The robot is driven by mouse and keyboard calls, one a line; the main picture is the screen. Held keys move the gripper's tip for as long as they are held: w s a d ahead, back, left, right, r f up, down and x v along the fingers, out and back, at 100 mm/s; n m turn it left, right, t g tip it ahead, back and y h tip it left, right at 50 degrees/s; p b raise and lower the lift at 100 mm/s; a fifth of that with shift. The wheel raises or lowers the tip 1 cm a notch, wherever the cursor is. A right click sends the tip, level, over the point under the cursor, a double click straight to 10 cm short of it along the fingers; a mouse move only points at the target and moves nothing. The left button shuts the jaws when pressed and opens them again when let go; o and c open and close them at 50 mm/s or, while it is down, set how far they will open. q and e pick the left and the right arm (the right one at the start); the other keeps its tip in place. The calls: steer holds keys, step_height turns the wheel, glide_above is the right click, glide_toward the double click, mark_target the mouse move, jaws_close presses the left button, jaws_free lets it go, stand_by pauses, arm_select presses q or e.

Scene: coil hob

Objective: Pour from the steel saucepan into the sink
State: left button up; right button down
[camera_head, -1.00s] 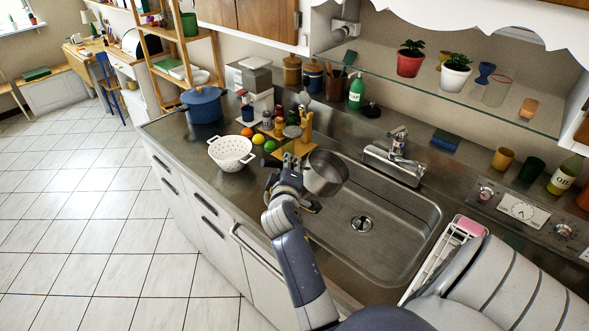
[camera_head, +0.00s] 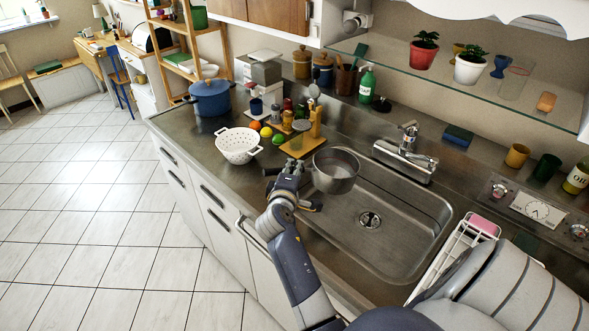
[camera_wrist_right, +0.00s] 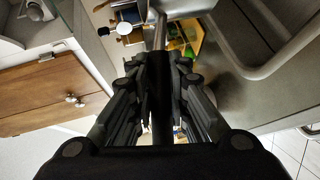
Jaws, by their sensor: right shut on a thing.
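The steel saucepan (camera_head: 336,172) is in the head view, over the left end of the sink (camera_head: 392,238). It looks roughly upright, its opening facing up; I cannot make out what is inside. My right gripper (camera_head: 288,174) is left of the pan, shut on its handle. In the right wrist view the dark fingers (camera_wrist_right: 160,95) close around the handle, and part of the steel pan (camera_wrist_right: 180,6) shows at the top. My left gripper is not in view.
The faucet (camera_head: 405,158) stands behind the sink. A white colander (camera_head: 238,145), fruit, a wooden board (camera_head: 297,147) and a blue pot (camera_head: 210,98) are on the counter to the left. A white rack (camera_head: 452,262) stands at the sink's right end. A glass shelf (camera_head: 470,90) hangs above.

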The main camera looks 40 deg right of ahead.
steer(key=shift+r, duration=0.15)
step_height(320, 180, up, 2)
steer(key=p, duration=0.2)
steer(key=shift+r+p, duration=0.25)
steer(key=shift+p, duration=0.1)
steer(key=shift+r+n, duration=0.3)
steer(key=shift+r, duration=1.45)
